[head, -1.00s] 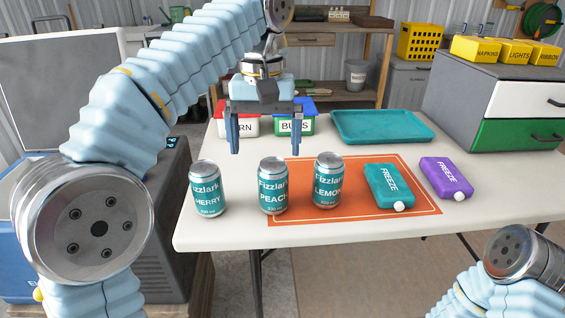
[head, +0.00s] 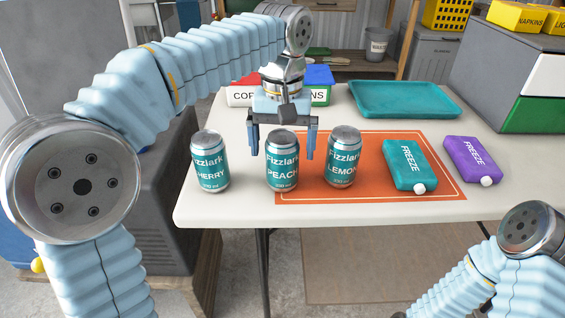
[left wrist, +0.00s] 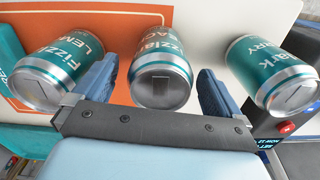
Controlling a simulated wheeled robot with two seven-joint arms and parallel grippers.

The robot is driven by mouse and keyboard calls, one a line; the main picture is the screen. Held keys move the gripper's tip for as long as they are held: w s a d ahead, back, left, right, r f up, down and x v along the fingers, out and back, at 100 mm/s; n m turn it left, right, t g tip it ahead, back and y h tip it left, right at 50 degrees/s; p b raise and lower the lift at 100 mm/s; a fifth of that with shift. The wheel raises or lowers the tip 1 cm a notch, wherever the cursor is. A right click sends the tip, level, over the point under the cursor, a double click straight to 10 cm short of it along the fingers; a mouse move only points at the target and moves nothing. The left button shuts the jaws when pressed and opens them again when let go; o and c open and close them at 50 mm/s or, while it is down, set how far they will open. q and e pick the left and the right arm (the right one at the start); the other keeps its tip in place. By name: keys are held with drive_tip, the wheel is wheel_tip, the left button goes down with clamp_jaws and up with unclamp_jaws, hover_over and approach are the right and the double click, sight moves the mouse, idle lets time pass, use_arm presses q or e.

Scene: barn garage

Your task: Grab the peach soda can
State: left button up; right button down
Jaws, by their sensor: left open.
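The peach soda can (head: 282,165), silver with a teal label, stands upright on the white table at the left edge of the orange mat. My left gripper (head: 282,150) is open just behind it, pointing down, its two blue fingers showing to either side of the can. In the left wrist view the peach can (left wrist: 160,75) appears between the open fingers (left wrist: 158,85), with a gap on each side. The cherry can (head: 210,165) stands to its left and the lemon can (head: 343,160) to its right. My right gripper is not in view.
A teal freeze pack (head: 409,168) lies on the orange mat (head: 375,142), and a purple one (head: 472,160) lies at its right edge. A teal tray (head: 405,98) and labelled boxes stand behind. The table's front strip (head: 330,210) is clear.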

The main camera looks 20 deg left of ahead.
use_arm(q)
drive_tip(key=shift+f, duration=1.6)
drive_tip(key=c, duration=1.3)
